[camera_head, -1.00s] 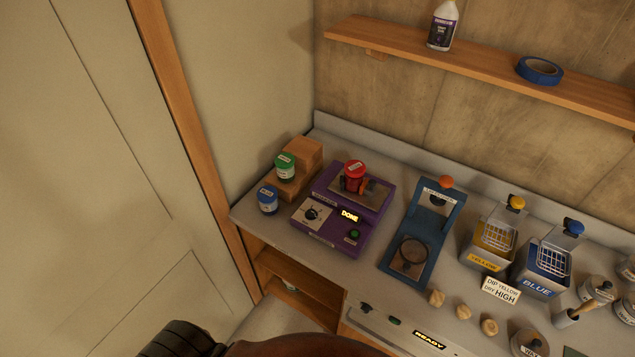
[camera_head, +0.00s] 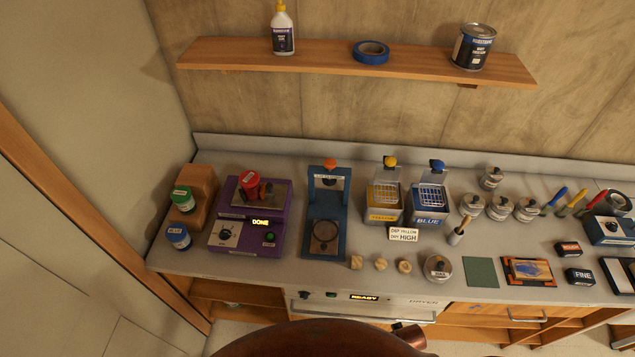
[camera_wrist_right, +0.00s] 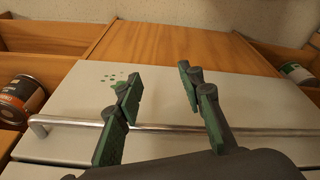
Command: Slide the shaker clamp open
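The purple shaker (camera_head: 228,211) stands at the left of the counter, its lit display reading DONE. A jar with a red lid (camera_head: 249,177) sits upright on its plate. The clamp (camera_head: 267,187) appears as small dark and reddish parts beside the jar; whether it is closed is too small to tell. My right gripper (camera_wrist_right: 157,84) shows in the right wrist view, open and empty, in front of a pale panel with a metal bar handle (camera_wrist_right: 200,130). It is away from the shaker. My left gripper is not in view.
Green-lidded (camera_head: 183,199) and blue-lidded (camera_head: 178,236) jars stand left of the shaker, the green one at a wooden block (camera_head: 204,184). A blue stand with a lens (camera_head: 326,215) is close on the right. Yellow (camera_head: 384,207) and blue (camera_head: 428,207) bins follow. A shelf (camera_head: 330,68) hangs above.

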